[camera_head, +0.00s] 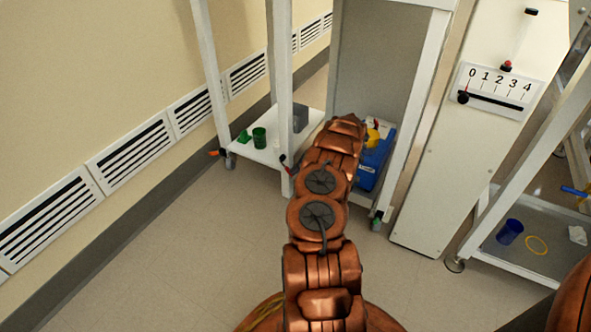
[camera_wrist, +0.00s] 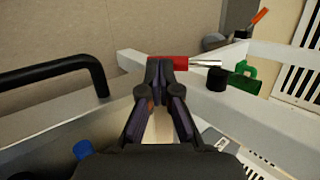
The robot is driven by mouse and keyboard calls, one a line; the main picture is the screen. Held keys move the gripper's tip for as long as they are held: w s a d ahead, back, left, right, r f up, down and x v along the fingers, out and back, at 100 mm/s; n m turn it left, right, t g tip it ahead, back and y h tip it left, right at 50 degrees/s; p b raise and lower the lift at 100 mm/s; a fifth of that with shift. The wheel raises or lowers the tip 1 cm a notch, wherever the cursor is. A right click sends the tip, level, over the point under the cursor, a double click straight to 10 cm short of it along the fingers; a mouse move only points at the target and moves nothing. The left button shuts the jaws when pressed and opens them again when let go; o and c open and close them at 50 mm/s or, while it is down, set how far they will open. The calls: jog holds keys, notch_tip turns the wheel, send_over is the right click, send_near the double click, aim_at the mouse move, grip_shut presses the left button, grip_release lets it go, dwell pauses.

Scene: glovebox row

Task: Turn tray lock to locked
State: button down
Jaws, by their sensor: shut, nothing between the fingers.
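A red handle with a bright metal end (camera_wrist: 182,62) lies across the far end of my fingers in the wrist view, by a white frame corner. It may be the tray lock; no locked or unlocked marking is readable. A small red part (camera_head: 283,157) on the cart's front left post in the head view may be the same piece. My gripper (camera_wrist: 160,70) is shut and empty, with its tips against the red handle in the picture; I cannot tell whether they touch. In the head view my arm hides the gripper.
A green cup (camera_head: 259,138) and a grey box (camera_head: 300,117) stand on the low white shelf (camera_head: 262,155). A blue bin (camera_head: 374,160) stands right of my arm. A black handle (camera_wrist: 60,72) is at left in the wrist view. A 0–4 slider panel (camera_head: 497,90) is at right. The left floor is clear.

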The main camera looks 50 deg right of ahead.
jog(key=v, duration=1.2)
jog(key=shift+w+r, duration=0.1)
dwell(0.4)
